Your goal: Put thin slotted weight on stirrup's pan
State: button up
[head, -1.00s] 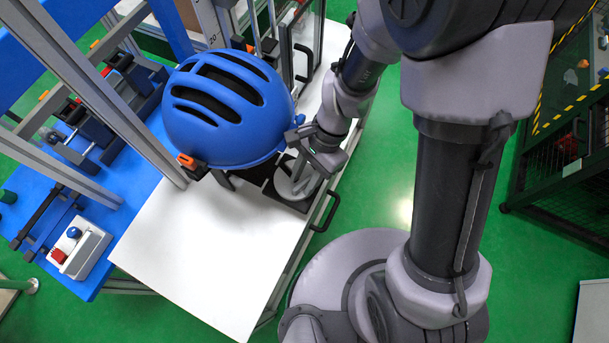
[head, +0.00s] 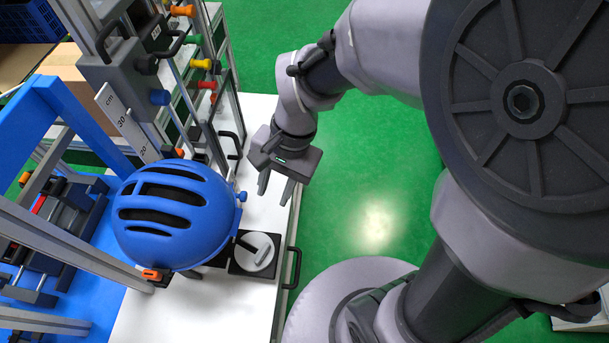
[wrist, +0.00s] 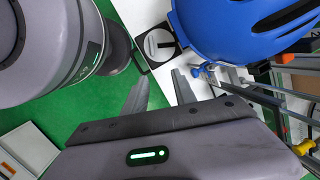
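A pale round disc with a dark slot and a grey raised bar, which looks like the slotted weight (head: 267,243), lies on a black square plate (head: 237,269) at the white table's right edge. The disc also shows in the wrist view (wrist: 152,39). My gripper (head: 276,187) is open and empty, above and beyond the disc and apart from it. Its two fingers show apart in the wrist view (wrist: 160,95). I cannot make out the stirrup or its pan for certain; the helmet hides what lies under it.
A blue helmet (head: 172,212) stands left of the disc, close to it. A rig with a cm scale (head: 128,120), coloured knobs and metal posts rises behind. Black handles (head: 291,268) stick out along the table (head: 160,315).

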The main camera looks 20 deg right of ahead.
jog(key=s+d+r+n+t, duration=0.1)
jog(key=s+d+r+t, duration=0.2)
jog(key=r, duration=0.3)
jog(key=s+d+r+n+t+h, duration=0.1)
jog(key=s+d+r+n+t, duration=0.1)
jog(key=r, duration=0.4)
jog(key=shift+s+d+r+t, duration=0.25)
jog(key=shift+s+d+t, duration=0.45)
jog(key=shift+s, duration=0.1)
jog(key=shift+c, duration=0.4)
